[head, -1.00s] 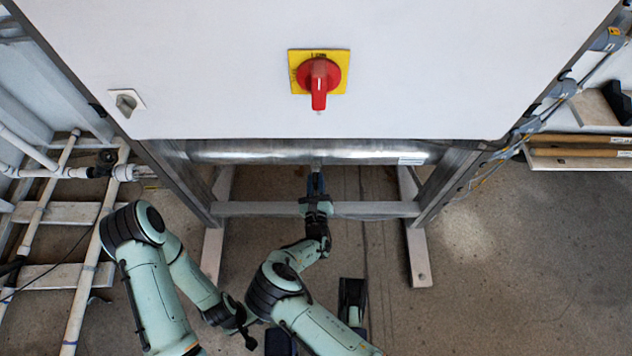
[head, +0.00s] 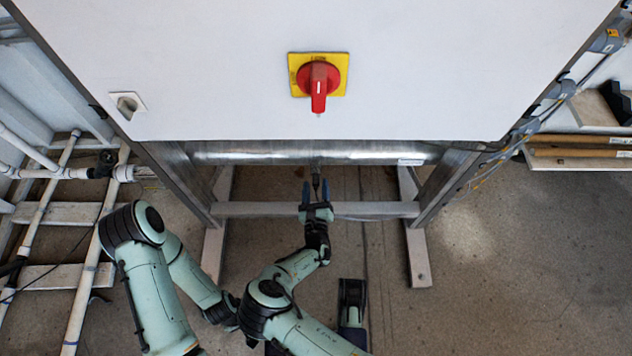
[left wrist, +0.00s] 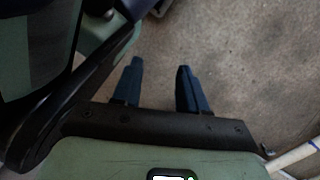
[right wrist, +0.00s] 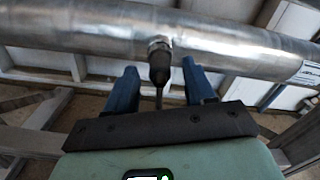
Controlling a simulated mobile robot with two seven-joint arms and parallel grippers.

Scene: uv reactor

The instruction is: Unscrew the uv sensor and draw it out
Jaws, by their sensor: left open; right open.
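The uv sensor (right wrist: 160,65) is a dark cylinder with a thin cable, seated at a metal fitting on the steel reactor pipe (right wrist: 90,32). In the head view the sensor (head: 316,182) shows small, below the pipe (head: 270,155). My right gripper (head: 315,188) is open, with its blue fingers on either side of the sensor. In the right wrist view the gripper (right wrist: 163,88) shows a gap between each finger and the sensor. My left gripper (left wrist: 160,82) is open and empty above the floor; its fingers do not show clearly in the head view.
A white cabinet (head: 200,70) with a red rotary switch (head: 319,78) stands above the pipe. A grey frame crossbar (head: 260,209) runs below the pipe, close to my right gripper. White pipes (head: 85,270) lie at the left. The floor (head: 500,290) at the right is clear.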

